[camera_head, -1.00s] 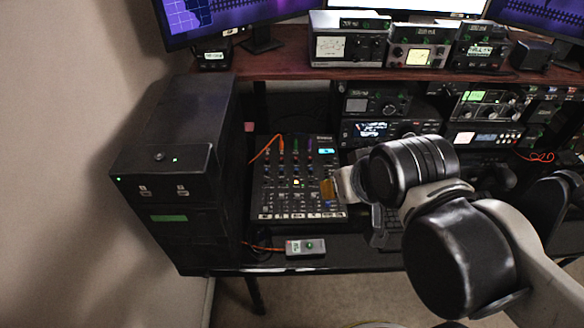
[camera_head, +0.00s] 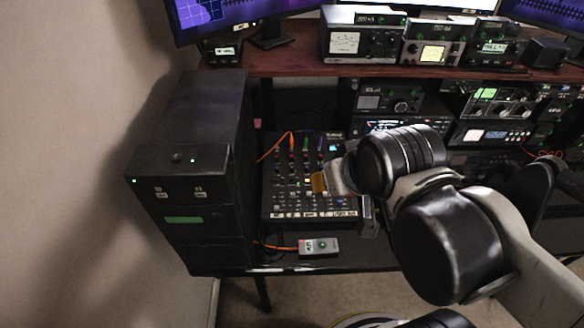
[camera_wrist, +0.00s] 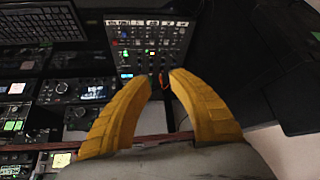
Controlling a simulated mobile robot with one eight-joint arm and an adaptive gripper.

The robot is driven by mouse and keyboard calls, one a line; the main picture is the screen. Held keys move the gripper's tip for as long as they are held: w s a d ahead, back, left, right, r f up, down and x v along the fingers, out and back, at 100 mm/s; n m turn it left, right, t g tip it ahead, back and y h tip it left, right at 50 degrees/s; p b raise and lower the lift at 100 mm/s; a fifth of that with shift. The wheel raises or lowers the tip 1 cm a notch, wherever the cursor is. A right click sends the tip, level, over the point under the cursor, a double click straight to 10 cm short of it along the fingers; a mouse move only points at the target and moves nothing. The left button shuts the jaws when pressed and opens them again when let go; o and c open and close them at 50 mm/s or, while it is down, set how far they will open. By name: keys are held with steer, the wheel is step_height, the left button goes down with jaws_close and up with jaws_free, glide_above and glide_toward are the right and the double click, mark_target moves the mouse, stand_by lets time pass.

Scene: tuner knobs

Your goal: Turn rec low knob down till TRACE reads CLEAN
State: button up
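The black mixer (camera_head: 268,206) with several rows of small coloured knobs lies on the lower desk in the head view. I cannot tell which knob is rec low, as the labels are too small to read. My gripper (camera_head: 318,183) is over the right part of the mixer, its yellow fingers partly hidden by my wrist. In the wrist view my gripper (camera_wrist: 160,78) has its fingertips apart, near the mixer's edge where an orange cable plugs in. Nothing is clearly held. No TRACE reading is legible.
A black cabinet (camera_head: 185,170) stands close left of the mixer. A small grey box (camera_head: 318,246) with a green light lies in front. Radio units (camera_head: 385,100) fill the rack to the right, under a red-brown shelf (camera_head: 290,62) with meters and monitors.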

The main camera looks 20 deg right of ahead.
steer(key=m+g+p, duration=0.1)
steer(key=m+g, duration=0.2)
steer(key=g, duration=0.4)
glide_above(292, 168)
step_height(292, 168, down, 14)
step_height(292, 168, down, 10)
steer(key=b, duration=0.4)
steer(key=shift+w+f, duration=0.15)
jaws_close()
